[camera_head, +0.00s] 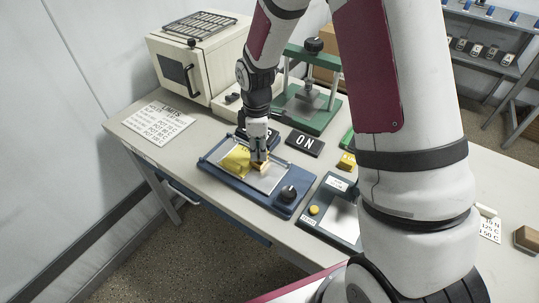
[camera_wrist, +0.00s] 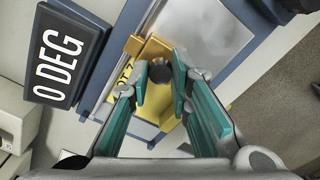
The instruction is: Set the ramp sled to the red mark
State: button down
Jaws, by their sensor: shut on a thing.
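The blue ramp unit (camera_head: 276,200) lies on the table, with a pale metal plate and a yellow area (camera_head: 236,160) at its left. The fingers hide part of the sled. I cannot make out a red mark in either view.

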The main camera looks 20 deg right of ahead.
jog(key=w+a, duration=0.1)
jog(key=w+a+b, duration=0.1)
jog(key=shift+w, duration=0.3)
jog(key=shift+d, duration=0.1)
jog(key=c, duration=1.4)
grip_release()
jog(key=shift+c, duration=0.2)
notch_tip(320, 180, up, 12)
